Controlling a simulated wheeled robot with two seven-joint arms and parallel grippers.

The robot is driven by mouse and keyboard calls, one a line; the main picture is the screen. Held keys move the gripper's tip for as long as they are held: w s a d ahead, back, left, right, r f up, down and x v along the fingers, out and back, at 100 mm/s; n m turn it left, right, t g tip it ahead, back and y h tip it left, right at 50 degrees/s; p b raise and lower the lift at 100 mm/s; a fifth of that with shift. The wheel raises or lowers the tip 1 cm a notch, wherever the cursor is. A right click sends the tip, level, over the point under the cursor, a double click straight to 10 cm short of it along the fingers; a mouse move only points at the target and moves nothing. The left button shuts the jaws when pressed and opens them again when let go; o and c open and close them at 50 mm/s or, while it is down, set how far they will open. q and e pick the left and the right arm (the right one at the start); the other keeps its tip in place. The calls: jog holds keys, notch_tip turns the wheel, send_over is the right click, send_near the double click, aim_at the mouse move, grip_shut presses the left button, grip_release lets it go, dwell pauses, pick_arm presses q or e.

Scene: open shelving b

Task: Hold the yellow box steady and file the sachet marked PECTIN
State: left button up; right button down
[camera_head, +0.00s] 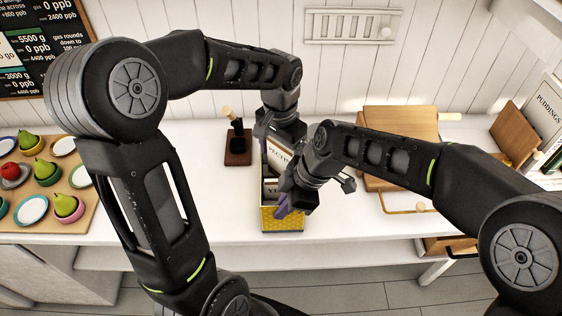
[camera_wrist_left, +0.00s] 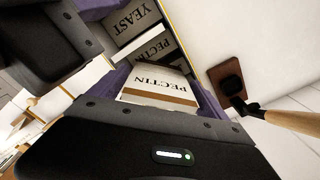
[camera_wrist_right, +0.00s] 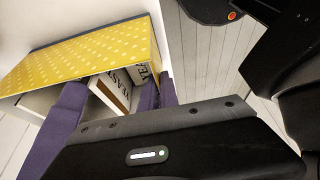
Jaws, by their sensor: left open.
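The yellow box (camera_head: 282,222) stands upright on the white counter, with white dots on its yellow wall (camera_wrist_right: 95,62). Cards marked YEAST (camera_wrist_left: 131,18) and PECTIN (camera_wrist_left: 152,46) stand in it. A white sachet marked PECTIN with a brown band (camera_wrist_left: 158,80) is behind them, between the fingers of my left gripper (camera_wrist_left: 160,88). That gripper is open at the box's back end. My right gripper (camera_wrist_right: 110,112) is at the box's front end, its purple fingers by the rim and a YEAST card (camera_wrist_right: 118,80). Its exact grip is unclear, and my arms hide part of the box.
A dark wooden stand with a light-handled tool (camera_head: 238,148) is left of the box. A tray of pears and dishes (camera_head: 45,185) lies further left. Wooden boards (camera_head: 400,125) lie at the right, books (camera_head: 545,115) beyond. The counter's front edge is close to the box.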

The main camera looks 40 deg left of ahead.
pick_arm(q)
notch_tip(320, 180, up, 10)
jog(key=shift+f, duration=0.1)
dwell(0.4)
jog(key=shift+s+f, duration=0.1)
jog(key=c, duration=0.3)
jog(key=shift+f+m+p, duration=0.1)
jog(key=shift+m+p, duration=0.2)
jog(key=shift+m, duration=0.6)
jog(key=c, duration=0.3)
jog(key=m, duration=0.5)
jog(key=shift+s+d+f+m, duration=0.15)
jog(key=shift+f+m, duration=0.1)
jog(key=shift+m, duration=0.15)
jog(key=c, duration=0.4)
jog(key=m, duration=0.4)
jog(key=shift+f+m, duration=0.15)
jog(key=shift+m, duration=0.15)
jog(key=shift+c, duration=0.6)
jog(key=m, duration=0.5)
jog(key=shift+m, duration=0.4)
jog(key=shift+f, duration=0.15)
notch_tip(320, 180, down, 7)
jog(key=shift+r, duration=0.2)
